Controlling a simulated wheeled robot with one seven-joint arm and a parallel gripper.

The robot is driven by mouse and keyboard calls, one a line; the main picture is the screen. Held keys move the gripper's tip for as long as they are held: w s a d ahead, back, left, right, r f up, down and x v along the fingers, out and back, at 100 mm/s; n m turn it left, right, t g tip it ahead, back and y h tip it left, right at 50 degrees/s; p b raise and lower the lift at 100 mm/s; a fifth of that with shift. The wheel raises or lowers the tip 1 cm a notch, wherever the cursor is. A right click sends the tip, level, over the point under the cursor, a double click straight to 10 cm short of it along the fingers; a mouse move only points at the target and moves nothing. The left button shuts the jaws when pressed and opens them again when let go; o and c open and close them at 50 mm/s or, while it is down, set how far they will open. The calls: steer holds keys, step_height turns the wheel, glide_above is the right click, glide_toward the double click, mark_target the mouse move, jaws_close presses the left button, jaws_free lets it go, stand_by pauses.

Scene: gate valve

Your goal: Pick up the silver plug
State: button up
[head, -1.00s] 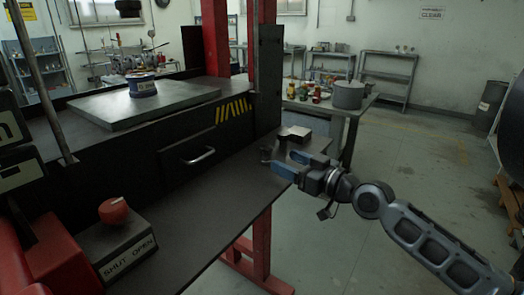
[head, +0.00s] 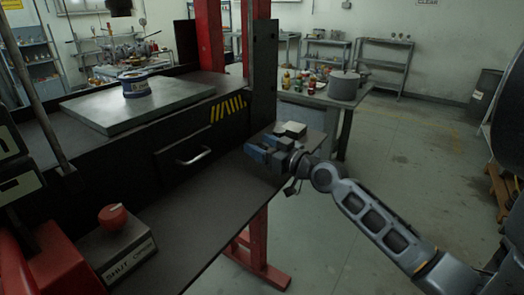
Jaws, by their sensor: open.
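My gripper (head: 261,147), with blue fingers, is open over the far right end of the dark bench (head: 185,215). I see nothing held between its fingers. A small pale grey block-like thing (head: 293,129) shows just beyond the gripper, partly hidden by it. I cannot tell whether it is the silver plug. No other thing in view is clearly the silver plug; the gripper and wrist hide part of the bench end.
A box with a red knob (head: 113,217), marked SHUT and OPEN, stands at the bench's near left. A drawer with a metal handle (head: 194,157) is left of the gripper. A labelled can (head: 135,84) stands on a grey plate (head: 145,105). A red post (head: 208,35) rises behind.

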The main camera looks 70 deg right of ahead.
jaws_close()
stand_by(0.6)
